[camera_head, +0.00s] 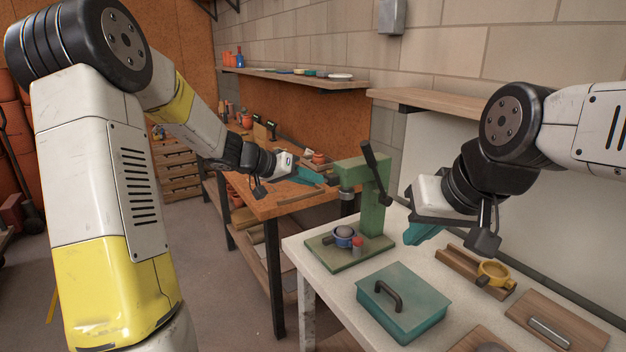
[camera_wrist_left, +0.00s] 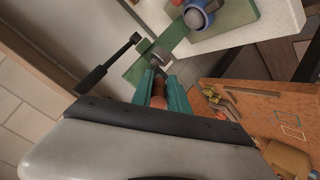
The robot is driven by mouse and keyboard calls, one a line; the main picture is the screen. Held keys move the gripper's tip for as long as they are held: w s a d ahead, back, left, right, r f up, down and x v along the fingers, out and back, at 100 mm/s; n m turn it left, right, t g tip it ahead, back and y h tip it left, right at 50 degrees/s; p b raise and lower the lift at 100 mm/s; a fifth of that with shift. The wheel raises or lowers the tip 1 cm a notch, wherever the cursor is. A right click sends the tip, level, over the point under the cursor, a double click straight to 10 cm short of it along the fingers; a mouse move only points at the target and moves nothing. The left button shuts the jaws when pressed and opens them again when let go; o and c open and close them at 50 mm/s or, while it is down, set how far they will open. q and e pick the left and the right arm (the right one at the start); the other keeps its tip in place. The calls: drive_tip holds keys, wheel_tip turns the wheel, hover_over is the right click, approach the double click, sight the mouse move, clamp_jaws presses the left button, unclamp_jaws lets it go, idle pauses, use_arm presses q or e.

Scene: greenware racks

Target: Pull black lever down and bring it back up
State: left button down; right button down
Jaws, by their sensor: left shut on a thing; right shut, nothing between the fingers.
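The black lever (camera_head: 369,160) is on the green press (camera_head: 376,200). Its handle points up and tilts left in the head view; the lever also shows at upper left in the left wrist view (camera_wrist_left: 95,76). My left gripper (camera_head: 322,180) is left of the press head, apart from the lever. Its teal fingers (camera_wrist_left: 158,85) are shut on a small reddish-brown thing (camera_wrist_left: 158,101), mostly hidden between them and hard to identify. My right gripper (camera_head: 420,235) is shut and empty, right of the press above the pale table.
A blue round piece (camera_head: 344,236) and a small red-topped piece (camera_head: 357,245) sit on the press base. A teal lidded box (camera_head: 420,300) stands in front. A yellow ring tool (camera_head: 495,272) lies on a wooden holder at right. A wooden workbench (camera_head: 280,205) is behind.

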use_arm(q)
drive_tip(key=shift+w+a+f, duration=0.15)
drive_tip(key=shift+a+f, duration=0.2)
drive_tip(key=shift+a, duration=0.1)
drive_tip(key=c, duration=1.4)
unclamp_jaws()
drive_tip(key=shift+w, duration=0.15)
drive_tip(key=shift+o, duration=0.5)
drive_tip(key=shift+r, duration=0.1)
drive_tip(key=shift+d, duration=0.15)
drive_tip(key=v, duration=0.8)
